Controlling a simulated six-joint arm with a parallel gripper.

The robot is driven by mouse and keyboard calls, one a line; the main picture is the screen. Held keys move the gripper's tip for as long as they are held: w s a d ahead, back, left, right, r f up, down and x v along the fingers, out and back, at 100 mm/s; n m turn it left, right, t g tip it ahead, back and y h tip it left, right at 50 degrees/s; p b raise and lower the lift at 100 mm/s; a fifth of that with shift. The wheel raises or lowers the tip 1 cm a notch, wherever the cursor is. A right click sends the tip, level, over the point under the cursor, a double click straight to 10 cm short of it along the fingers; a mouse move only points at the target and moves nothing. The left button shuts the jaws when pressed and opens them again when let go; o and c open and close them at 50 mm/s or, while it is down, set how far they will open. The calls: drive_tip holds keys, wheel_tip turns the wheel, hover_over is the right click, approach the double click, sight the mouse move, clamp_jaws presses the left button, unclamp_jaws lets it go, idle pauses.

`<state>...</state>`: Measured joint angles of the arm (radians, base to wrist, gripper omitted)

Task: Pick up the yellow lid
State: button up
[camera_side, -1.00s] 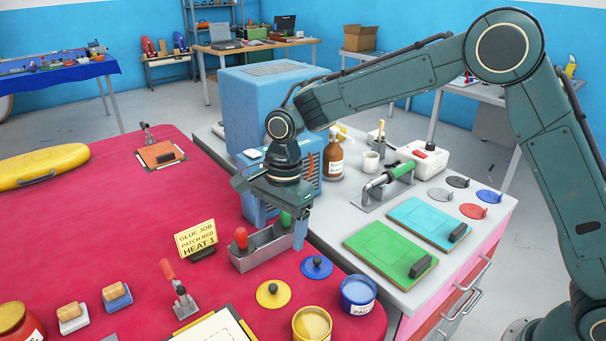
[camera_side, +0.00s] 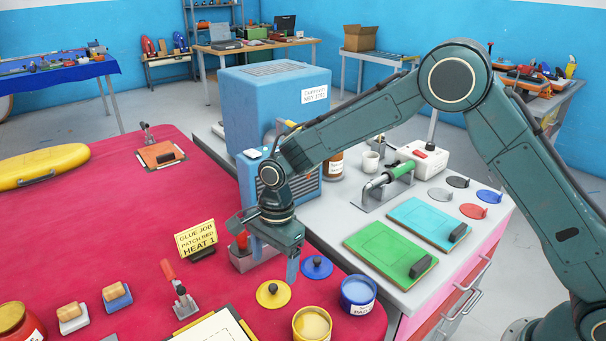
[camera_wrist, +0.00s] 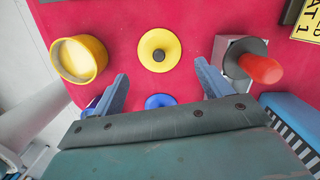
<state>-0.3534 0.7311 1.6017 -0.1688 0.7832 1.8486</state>
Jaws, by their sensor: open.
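The yellow lid (camera_side: 273,293) is a round disc with a dark knob, lying flat on the red table. It also shows in the wrist view (camera_wrist: 159,50), ahead of the fingers and roughly centred between them. My gripper (camera_side: 268,262) is open and empty above the table, just behind the lid and higher than it. In the wrist view its two blue fingers (camera_wrist: 162,82) are spread apart. The far finger is partly hidden by the wrist in the side view.
A blue lid (camera_side: 317,267) lies close beside the yellow one. A yellow pot (camera_side: 312,324) and a blue pot (camera_side: 358,293) stand to its right. A grey holder (camera_side: 252,259) with a red-handled tool is close behind. A yellow sign (camera_side: 196,238) stands to the left.

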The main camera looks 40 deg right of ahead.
sight(274, 285)
drive_tip(key=shift+f, duration=0.75)
drive_tip(key=shift+s+a+f, duration=0.1)
drive_tip(key=shift+a+f, duration=0.05)
drive_tip(key=shift+f, duration=1.15)
drive_tip(key=shift+s+a+f, duration=0.1)
drive_tip(key=shift+a+f, duration=0.05)
drive_tip(key=shift+f, duration=1.15)
